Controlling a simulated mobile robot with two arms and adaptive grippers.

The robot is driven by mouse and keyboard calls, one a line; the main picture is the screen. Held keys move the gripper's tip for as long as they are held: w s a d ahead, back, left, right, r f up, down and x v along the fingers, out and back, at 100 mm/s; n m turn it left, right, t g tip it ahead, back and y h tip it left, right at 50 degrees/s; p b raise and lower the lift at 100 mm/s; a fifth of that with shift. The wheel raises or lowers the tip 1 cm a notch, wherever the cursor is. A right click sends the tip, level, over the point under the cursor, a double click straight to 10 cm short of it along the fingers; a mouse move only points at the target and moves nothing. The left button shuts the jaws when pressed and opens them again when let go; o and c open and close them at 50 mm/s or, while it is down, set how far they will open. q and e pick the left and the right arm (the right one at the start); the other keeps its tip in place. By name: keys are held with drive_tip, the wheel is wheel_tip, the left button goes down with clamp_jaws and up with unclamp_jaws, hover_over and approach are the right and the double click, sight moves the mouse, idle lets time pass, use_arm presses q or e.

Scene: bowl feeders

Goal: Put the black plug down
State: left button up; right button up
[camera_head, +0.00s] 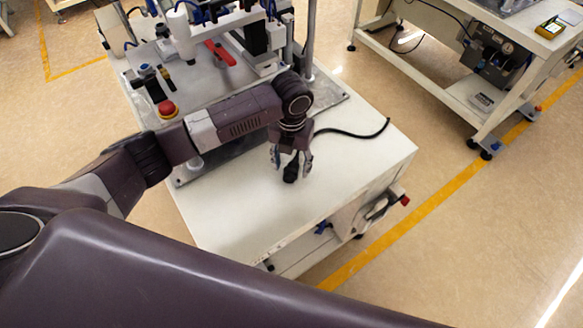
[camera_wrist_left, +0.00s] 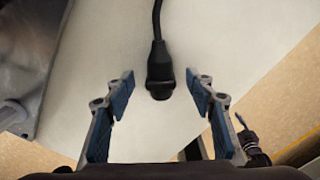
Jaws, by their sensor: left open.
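The black plug (camera_head: 290,172) is on the white tabletop (camera_head: 352,165), near the front part of the machine table. My left gripper (camera_head: 291,162) is above it, pointing down. In the left wrist view the black plug (camera_wrist_left: 160,76) lies between and slightly beyond the two blue-padded fingertips of the left gripper (camera_wrist_left: 164,88). The fingers are open, with a clear gap on both sides of the plug. Its black cable (camera_wrist_left: 157,18) runs away from it, and in the head view the cable (camera_head: 350,132) curves to the right over the tabletop. My right gripper is not in view.
A machine with a red emergency button (camera_head: 167,108) and a red handle (camera_head: 220,53) stands on the same table, behind and left of the gripper. The tabletop in front of the plug is clear. Another bench (camera_head: 440,60) with a yellow device (camera_head: 550,28) stands at the right.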

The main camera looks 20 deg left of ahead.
use_arm(q)
drive_tip(key=shift+f, duration=0.9)
drive_tip(key=shift+c, duration=0.4)
clamp_jaws()
drive_tip(key=shift+r, duration=0.1)
